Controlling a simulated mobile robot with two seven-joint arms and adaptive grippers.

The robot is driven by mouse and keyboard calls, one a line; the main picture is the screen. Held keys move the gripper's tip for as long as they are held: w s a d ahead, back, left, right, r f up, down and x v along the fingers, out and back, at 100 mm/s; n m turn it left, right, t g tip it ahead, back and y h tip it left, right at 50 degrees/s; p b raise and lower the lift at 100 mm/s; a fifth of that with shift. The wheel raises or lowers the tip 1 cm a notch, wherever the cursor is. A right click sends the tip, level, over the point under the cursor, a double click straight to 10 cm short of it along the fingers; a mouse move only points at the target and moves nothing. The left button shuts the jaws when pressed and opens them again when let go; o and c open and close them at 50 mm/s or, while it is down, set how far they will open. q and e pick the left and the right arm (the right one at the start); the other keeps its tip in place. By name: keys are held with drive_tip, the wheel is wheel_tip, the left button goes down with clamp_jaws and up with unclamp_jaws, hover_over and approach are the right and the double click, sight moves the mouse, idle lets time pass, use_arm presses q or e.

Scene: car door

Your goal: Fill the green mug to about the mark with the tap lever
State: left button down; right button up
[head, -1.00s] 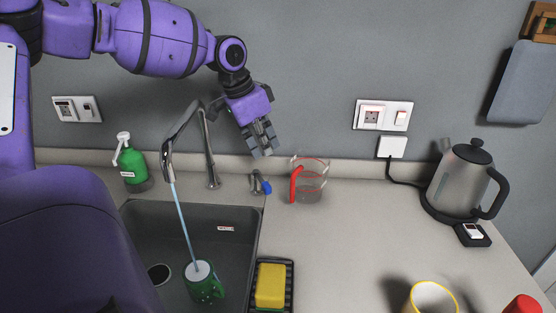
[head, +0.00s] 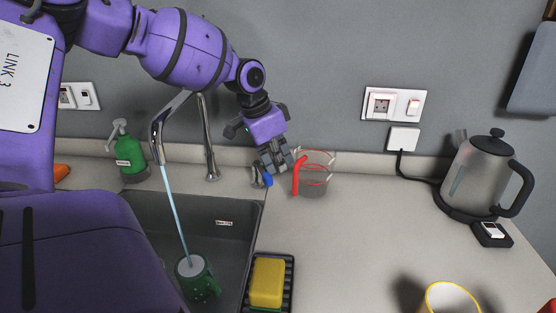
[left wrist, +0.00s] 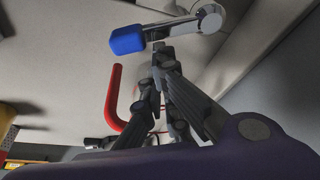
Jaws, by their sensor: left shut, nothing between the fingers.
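The green mug (head: 200,284) stands in the sink under the tap (head: 158,130). A stream of water runs from the spout into it, and a pale surface shows inside the mug. I cannot make out a mark on it. The tap lever (head: 266,179) has a blue tip and sits on the counter behind the sink's right corner; its blue end also shows in the left wrist view (left wrist: 127,40). My left gripper (head: 278,166) is shut and empty, right beside the lever. I cannot tell if they touch. My right gripper is not in view.
A clear jug with a red handle (head: 298,176) stands just right of my left gripper. A yellow sponge (head: 268,280) lies in a black holder by the sink. A kettle (head: 478,170) and a yellow-rimmed cup (head: 452,298) are at the right. The middle counter is clear.

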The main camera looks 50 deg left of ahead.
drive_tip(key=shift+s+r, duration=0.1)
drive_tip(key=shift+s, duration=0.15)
use_arm(q)
drive_tip(key=shift+s+m+p, duration=0.25)
drive_tip(key=shift+m+p, duration=0.05)
drive_tip(key=shift+p, duration=0.05)
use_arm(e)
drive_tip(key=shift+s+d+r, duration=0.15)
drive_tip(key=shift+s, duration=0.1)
